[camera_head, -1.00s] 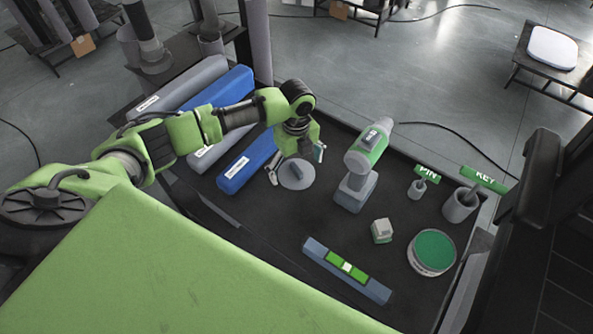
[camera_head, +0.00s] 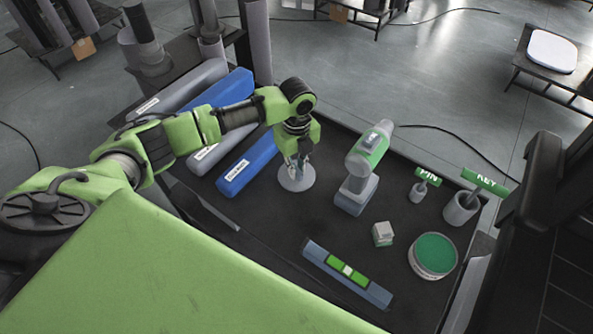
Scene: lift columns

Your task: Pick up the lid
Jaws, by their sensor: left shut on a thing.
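The lid (camera_head: 297,185) is a round grey disc with a raised grip on top. It is on or just above the dark table, left of the drill; I cannot tell whether it touches the surface. My left gripper (camera_head: 298,163) points down over the lid's middle and is shut on its grip. The fingers hide most of the grip, while the disc's rim shows below them. My right gripper is not in view.
A green and grey drill (camera_head: 366,160) stands close right of the lid. A blue box (camera_head: 245,167) lies to its left. A level (camera_head: 347,270), small grey block (camera_head: 382,233), green-topped round tin (camera_head: 433,255), PIN holder (camera_head: 418,192) and KEY holder (camera_head: 460,207) stand further right and nearer.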

